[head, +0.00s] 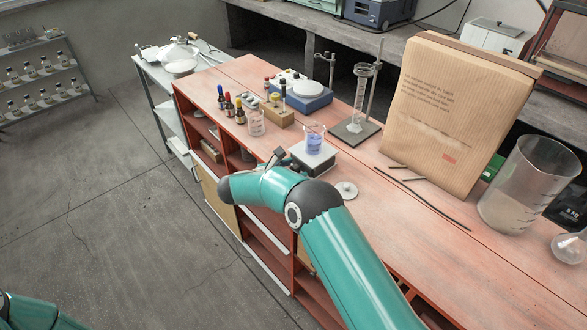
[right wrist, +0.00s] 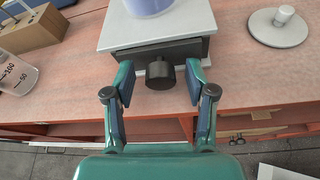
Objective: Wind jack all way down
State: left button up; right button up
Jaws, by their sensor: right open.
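The lab jack (head: 318,160) stands near the bench's front edge, with a pale top plate (right wrist: 190,22) and a dark body below it. A beaker of blue liquid (head: 314,140) stands on the plate; its lower part shows in the right wrist view (right wrist: 148,6). The jack's dark round knob (right wrist: 160,74) sticks out from its front, toward my wrist camera. My right gripper (right wrist: 160,90) is open, its two fingers on either side of the knob, with gaps showing on both sides. In the head view my right arm partly hides this gripper (head: 277,158). My left gripper is not in view.
A round disc with a small knob (head: 346,190) lies right of the jack. A glass beaker (head: 256,124) and a wooden block (head: 280,116) stand to its left. A stand with a cylinder (head: 355,130) is behind it. A large paper bag (head: 440,110) stands at the right.

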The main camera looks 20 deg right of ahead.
jog(key=shift+c, duration=0.4)
grip_shut()
jog(key=n+b, duration=0.1)
jog(key=b, duration=0.1)
jog(key=n+g+b, duration=0.1)
jog(key=b, duration=0.2)
jog(key=shift+w+a+f+h, duration=0.1)
jog(key=shift+w+f+h, duration=0.05)
jog(key=shift+h, duration=0.15)
jog(key=shift+r+n+g+b, duration=0.25)
jog(key=shift+n+g+b, duration=0.05)
jog(key=shift+n+g, duration=0.1)
jog(key=shift+o, duration=0.4)
grip_release()
